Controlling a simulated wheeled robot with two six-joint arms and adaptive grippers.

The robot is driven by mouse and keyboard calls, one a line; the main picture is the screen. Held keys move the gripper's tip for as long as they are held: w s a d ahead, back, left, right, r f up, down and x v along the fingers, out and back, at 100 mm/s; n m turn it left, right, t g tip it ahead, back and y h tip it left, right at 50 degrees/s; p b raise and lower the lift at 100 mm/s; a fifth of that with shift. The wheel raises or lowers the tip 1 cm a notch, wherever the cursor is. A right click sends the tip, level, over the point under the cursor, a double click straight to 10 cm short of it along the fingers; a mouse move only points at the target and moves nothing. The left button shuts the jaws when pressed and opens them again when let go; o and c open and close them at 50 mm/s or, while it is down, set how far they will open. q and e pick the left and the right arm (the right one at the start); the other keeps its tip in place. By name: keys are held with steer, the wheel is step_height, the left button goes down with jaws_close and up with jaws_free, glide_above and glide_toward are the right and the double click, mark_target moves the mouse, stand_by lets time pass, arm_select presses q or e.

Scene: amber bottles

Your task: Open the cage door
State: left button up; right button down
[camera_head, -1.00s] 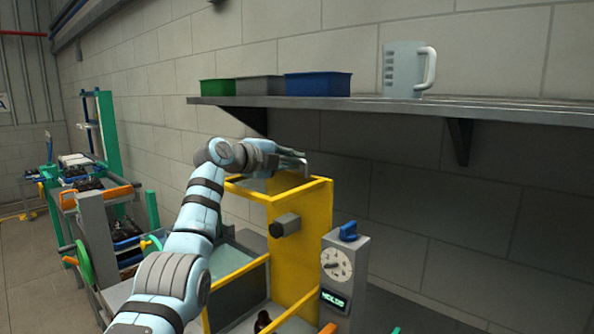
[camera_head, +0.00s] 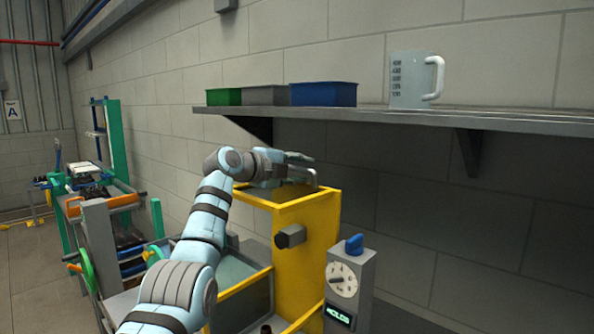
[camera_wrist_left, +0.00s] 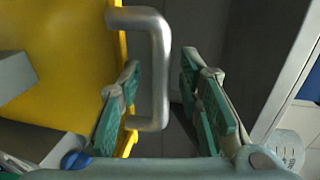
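The yellow cage (camera_head: 307,235) stands against the wall, with dark panels in its lower part. A grey bar handle (camera_head: 314,178) sticks up at its top; in the left wrist view the handle (camera_wrist_left: 160,70) is a bent metal bar on a yellow panel (camera_wrist_left: 65,60). My left gripper (camera_head: 298,158) is above the cage top, close to the handle. In the left wrist view my left gripper (camera_wrist_left: 160,68) is open, with the green-padded fingers apart and the bar between them. I cannot tell whether a finger touches it. My right gripper is out of view.
A shelf (camera_head: 440,116) above holds green, grey and blue bins (camera_head: 323,94) and a measuring jug (camera_head: 410,80). A grey control box (camera_head: 345,290) with a dial and blue knob stands right of the cage. A green-framed rack (camera_head: 113,150) stands left.

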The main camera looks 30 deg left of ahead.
arm_select(q)
steer(key=shift+s, duration=0.1)
steer(key=v, duration=1.2)
steer(key=shift+f, duration=0.1)
